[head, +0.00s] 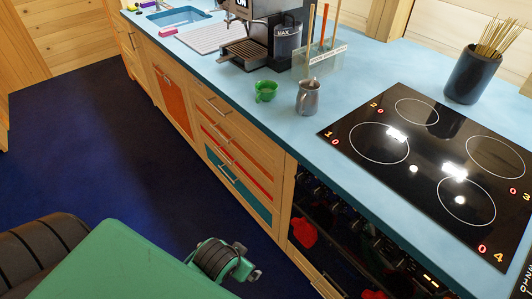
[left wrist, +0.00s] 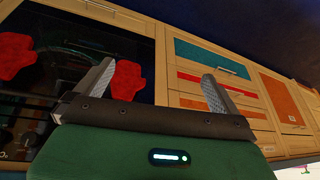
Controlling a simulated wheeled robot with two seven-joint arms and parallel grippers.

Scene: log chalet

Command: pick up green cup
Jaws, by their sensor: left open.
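The green cup (head: 265,91) stands upright on the blue counter (head: 215,65), near its front edge and just left of a grey metal pitcher (head: 308,98). My left gripper is open and empty in the left wrist view (left wrist: 165,90), facing the cabinet fronts. In the head view my green left arm comes in at the bottom left, low over the floor and well away from the cup. The cup is not visible in the left wrist view. My right gripper is in neither view.
A coffee machine (head: 255,32) stands behind the cup. A black hob (head: 435,160) and a dark pot of sticks (head: 474,75) are to the right. A sink (head: 178,18) is at the far left. Drawers (head: 235,150) and an oven (head: 350,235) line the front. Dark blue floor (head: 110,130) is open at left.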

